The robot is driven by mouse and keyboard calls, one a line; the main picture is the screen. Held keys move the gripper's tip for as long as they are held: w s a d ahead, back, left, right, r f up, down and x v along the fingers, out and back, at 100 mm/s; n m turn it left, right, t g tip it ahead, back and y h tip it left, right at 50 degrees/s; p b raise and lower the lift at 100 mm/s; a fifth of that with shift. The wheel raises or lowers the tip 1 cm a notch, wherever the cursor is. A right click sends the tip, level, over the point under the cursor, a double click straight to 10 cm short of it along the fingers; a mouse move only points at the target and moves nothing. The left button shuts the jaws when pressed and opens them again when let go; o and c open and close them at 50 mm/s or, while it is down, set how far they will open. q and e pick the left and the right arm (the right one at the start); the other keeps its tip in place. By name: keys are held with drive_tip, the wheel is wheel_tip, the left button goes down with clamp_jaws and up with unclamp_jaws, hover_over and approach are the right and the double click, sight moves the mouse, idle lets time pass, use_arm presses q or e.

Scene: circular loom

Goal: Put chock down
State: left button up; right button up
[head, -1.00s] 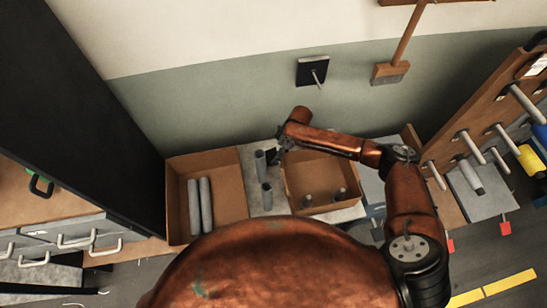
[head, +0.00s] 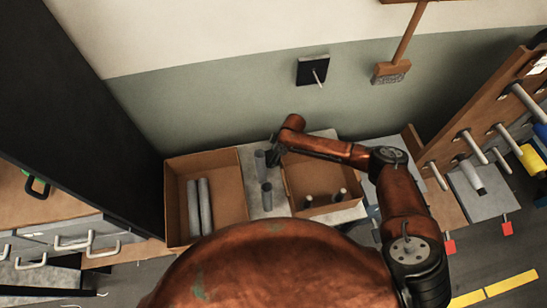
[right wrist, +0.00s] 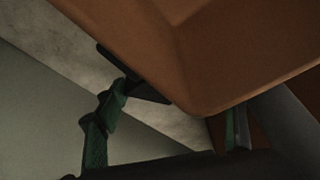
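My right gripper (head: 274,158) is at the far left corner of the right cardboard box (head: 288,187), beside the upright grey cylinders. In the right wrist view its green-lined fingers (right wrist: 168,130) stand well apart, with no clearly held object between them. A large brown surface with a rounded corner (right wrist: 215,70) fills the top of that view. I cannot identify a chock for certain in either view; the gripper's underside is hidden in the head view. My left gripper is not in view.
Two grey cylinders (head: 261,163) (head: 267,196) stand on the grey table strip between the boxes. The left box (head: 228,170) holds long grey tubes (head: 205,207). Short grey cylinders (head: 308,202) stand in the right box. A peg rack (head: 470,115) is at the right.

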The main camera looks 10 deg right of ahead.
drive_tip(key=c, duration=1)
drive_tip(key=shift+c, duration=0.6)
drive_tip(key=shift+r, duration=0.15)
